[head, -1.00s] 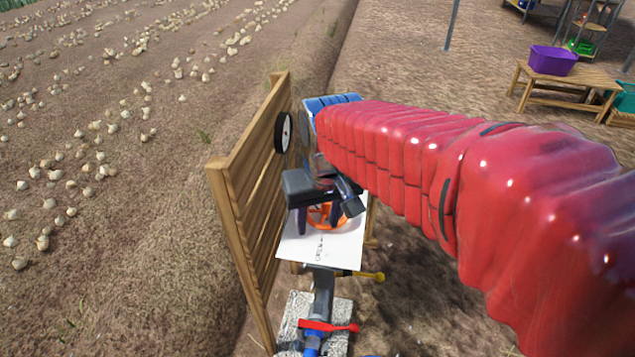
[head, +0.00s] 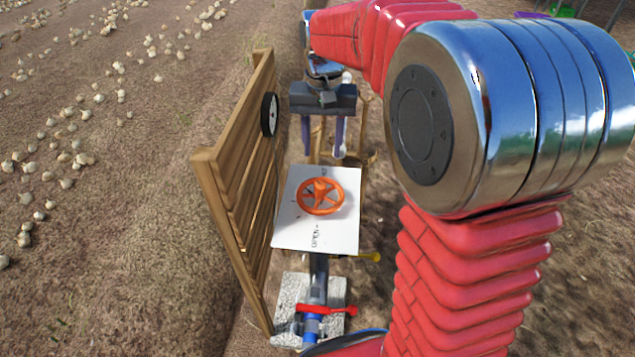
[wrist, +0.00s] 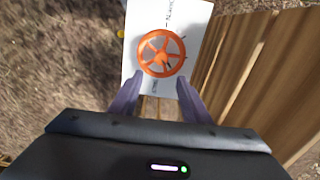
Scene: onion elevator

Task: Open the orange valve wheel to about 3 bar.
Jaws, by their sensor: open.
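The wheel also shows in the wrist view (wrist: 161,53), beyond my fingertips. My gripper (head: 323,152) is open and empty. In the head view it hangs behind the wheel, apart from it, with its two purple fingers spread. In the wrist view the fingers (wrist: 158,90) stand on either side of the wheel's near edge. A round white-faced gauge (head: 270,114) is mounted on the wooden fence; it is edge-on and its reading cannot be told.
The slatted wooden fence (head: 236,170) stands close to the left of the plate. Below the plate are a pipe with a red lever (head: 326,310), a yellow handle (head: 362,257) and a stone block (head: 283,323). Onions lie on the soil at left.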

